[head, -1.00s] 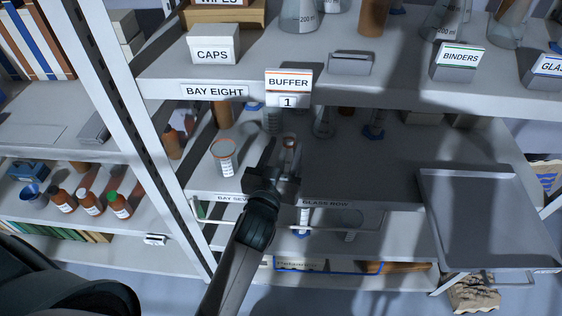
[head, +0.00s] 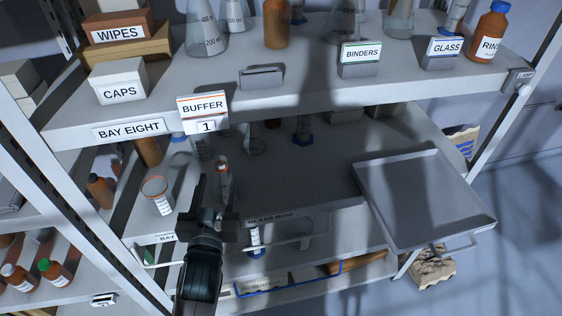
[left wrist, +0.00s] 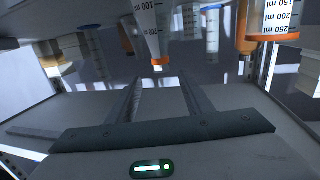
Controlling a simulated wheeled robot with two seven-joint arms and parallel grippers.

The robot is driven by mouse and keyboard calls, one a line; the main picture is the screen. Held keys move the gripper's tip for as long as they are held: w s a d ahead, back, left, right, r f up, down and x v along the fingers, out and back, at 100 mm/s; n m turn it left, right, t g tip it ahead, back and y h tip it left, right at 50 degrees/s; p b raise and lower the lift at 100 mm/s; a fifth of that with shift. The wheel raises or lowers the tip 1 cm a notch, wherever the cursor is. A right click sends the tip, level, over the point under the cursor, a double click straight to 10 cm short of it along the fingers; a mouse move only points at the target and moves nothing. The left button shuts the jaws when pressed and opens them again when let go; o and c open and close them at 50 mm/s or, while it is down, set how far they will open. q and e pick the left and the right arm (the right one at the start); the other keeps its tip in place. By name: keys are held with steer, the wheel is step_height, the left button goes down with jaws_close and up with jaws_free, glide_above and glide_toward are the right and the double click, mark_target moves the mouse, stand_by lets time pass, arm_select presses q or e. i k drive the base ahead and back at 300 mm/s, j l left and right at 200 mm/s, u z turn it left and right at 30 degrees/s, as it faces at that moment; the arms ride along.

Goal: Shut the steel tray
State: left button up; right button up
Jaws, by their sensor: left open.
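The steel tray (head: 425,197) is a flat grey tray with a low rim at the right of the head view. It juts out past the front edge of the shelf, with a bar handle (head: 456,244) on its front, and looks empty. My left gripper (head: 213,190) is open and empty at the front of the same shelf bay, well left of the tray and apart from it. Its two spread fingers also show in the left wrist view (left wrist: 158,88). The tray is not recognisable there. My right gripper is not in view.
A small tube with an orange top (head: 223,170) stands close to my left gripper. A beaker (head: 157,194) stands left of it. The upper shelf (head: 300,95) overhangs with flasks and labelled boxes. A paper sack (head: 433,268) is below the tray. Floor is free at right.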

mark_target(417, 200)
steer(key=z, duration=1.35)
